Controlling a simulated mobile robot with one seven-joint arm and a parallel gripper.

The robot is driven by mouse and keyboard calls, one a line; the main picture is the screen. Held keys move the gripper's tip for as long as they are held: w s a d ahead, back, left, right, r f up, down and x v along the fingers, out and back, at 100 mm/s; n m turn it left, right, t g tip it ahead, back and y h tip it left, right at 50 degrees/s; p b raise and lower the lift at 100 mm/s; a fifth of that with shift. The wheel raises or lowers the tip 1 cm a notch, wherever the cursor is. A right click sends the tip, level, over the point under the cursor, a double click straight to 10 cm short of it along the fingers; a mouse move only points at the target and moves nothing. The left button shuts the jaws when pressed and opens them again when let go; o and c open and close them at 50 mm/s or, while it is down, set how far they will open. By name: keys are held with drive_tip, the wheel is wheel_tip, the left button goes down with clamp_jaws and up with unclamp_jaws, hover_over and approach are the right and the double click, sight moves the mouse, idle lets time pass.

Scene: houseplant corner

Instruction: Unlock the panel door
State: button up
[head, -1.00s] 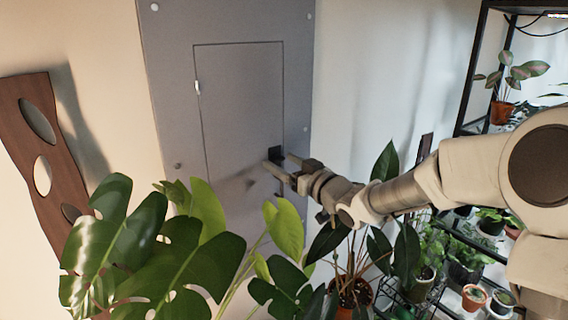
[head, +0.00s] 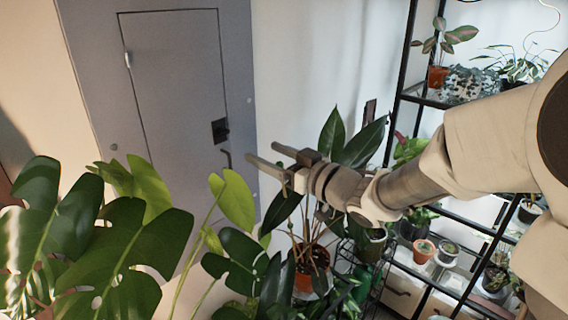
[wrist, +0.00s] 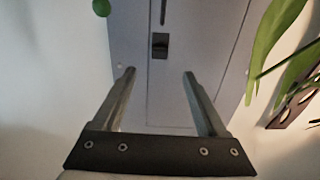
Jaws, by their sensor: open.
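The grey panel door (head: 178,90) is set in a tall grey cabinet and looks shut, flush with its frame. A small black latch (head: 220,130) sits near its right edge, with a dark curved handle (head: 227,158) just below. My gripper (head: 262,153) is open and empty, to the right of the latch and apart from it. In the wrist view, the black latch (wrist: 160,45) shows beyond and between my two open fingers (wrist: 158,74), with the handle (wrist: 163,12) above it. I cannot tell whether the latch is locked.
A large-leaved monstera (head: 90,240) stands in front of the door's lower part. A potted plant (head: 308,262) stands below my gripper. A black shelf (head: 400,95) with several potted plants is on the right. Leaves (wrist: 275,40) show at the wrist view's right.

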drive_tip(key=v, duration=0.4)
